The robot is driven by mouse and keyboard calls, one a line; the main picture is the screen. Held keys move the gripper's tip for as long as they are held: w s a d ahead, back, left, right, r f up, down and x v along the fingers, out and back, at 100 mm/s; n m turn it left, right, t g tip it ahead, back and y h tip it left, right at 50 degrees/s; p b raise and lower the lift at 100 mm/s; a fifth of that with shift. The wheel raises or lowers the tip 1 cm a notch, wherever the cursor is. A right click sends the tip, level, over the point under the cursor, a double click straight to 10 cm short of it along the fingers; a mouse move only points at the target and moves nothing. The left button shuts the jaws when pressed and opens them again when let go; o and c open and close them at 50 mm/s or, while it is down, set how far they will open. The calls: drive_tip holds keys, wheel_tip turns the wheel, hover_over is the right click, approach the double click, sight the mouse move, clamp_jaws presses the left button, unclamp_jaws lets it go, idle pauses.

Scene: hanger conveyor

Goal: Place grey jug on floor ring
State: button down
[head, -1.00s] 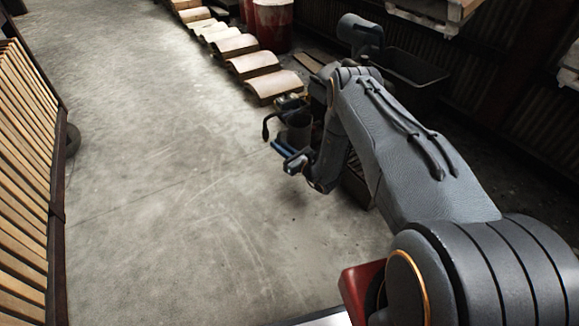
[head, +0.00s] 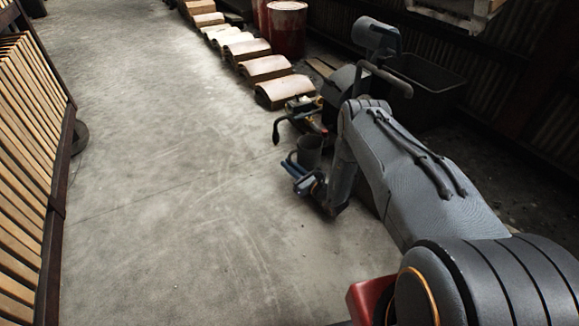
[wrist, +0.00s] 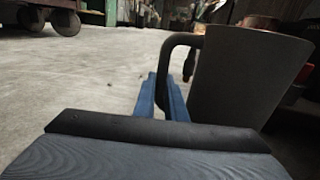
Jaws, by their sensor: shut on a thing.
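The grey jug (head: 309,152) is a tapered vessel in the middle of the head view, partly behind my gripper. In the wrist view the jug (wrist: 243,75) fills the right side, close and roughly upright, with its handle (wrist: 178,42) to the left. My gripper (head: 303,176) has blue fingers, and they also show in the wrist view (wrist: 163,98). They are shut on the jug's handle. The jug's base is hidden, so I cannot tell its height above the floor. I cannot make out a floor ring in either view.
A row of curved tiles (head: 285,91) runs along the floor past the jug. Red drums (head: 287,28) and a dark bin (head: 425,88) stand behind. Cluttered gear (head: 303,108) sits just beyond the jug. A slatted wooden rack (head: 25,150) lines the left. The concrete floor between is clear.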

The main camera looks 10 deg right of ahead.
drive_tip(key=c, duration=1.8)
unclamp_jaws()
drive_tip(key=shift+f, duration=0.1)
